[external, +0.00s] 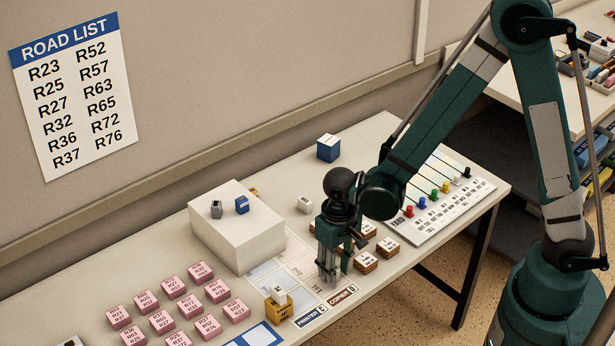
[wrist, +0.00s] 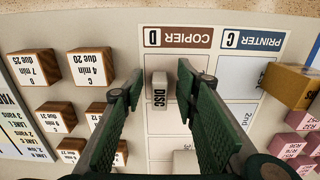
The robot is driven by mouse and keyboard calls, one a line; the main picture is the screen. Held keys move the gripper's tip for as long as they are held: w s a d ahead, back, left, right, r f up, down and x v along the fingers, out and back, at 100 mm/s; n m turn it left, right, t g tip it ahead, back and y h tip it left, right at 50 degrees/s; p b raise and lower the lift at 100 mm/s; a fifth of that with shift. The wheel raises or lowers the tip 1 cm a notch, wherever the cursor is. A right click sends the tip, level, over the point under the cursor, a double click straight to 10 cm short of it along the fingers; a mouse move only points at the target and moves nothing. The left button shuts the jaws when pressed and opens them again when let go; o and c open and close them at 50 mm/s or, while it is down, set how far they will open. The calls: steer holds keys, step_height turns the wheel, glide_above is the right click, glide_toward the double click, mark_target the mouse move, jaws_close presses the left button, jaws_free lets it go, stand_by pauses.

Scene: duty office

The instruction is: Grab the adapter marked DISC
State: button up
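The adapter marked DISC (wrist: 159,90) is a small pale block with dark lettering. In the wrist view it lies in the COPIER column of the marked sheet, below the brown COPIER D label (wrist: 178,38). My gripper (wrist: 161,78) is open and points down over it, with one green finger on each side and a visible gap to both. In the external view my gripper (external: 329,278) is low over the sheet by the COPIER label (external: 341,294). The adapter is largely hidden by the fingers there.
Wooden-sided blocks (external: 365,262) stand close to the right of my gripper. A yellow block (external: 278,306) with a pale piece stands to its left. A white box (external: 236,240) carries a grey and a blue piece. Pink blocks (external: 162,322) fill the left.

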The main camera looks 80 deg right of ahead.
mark_target(336, 269)
stand_by(0.5)
steer(key=c, duration=0.8)
steer(key=shift+r, duration=0.15)
steer(key=shift+r+p, duration=0.85)
steer(key=shift+r, duration=4.05)
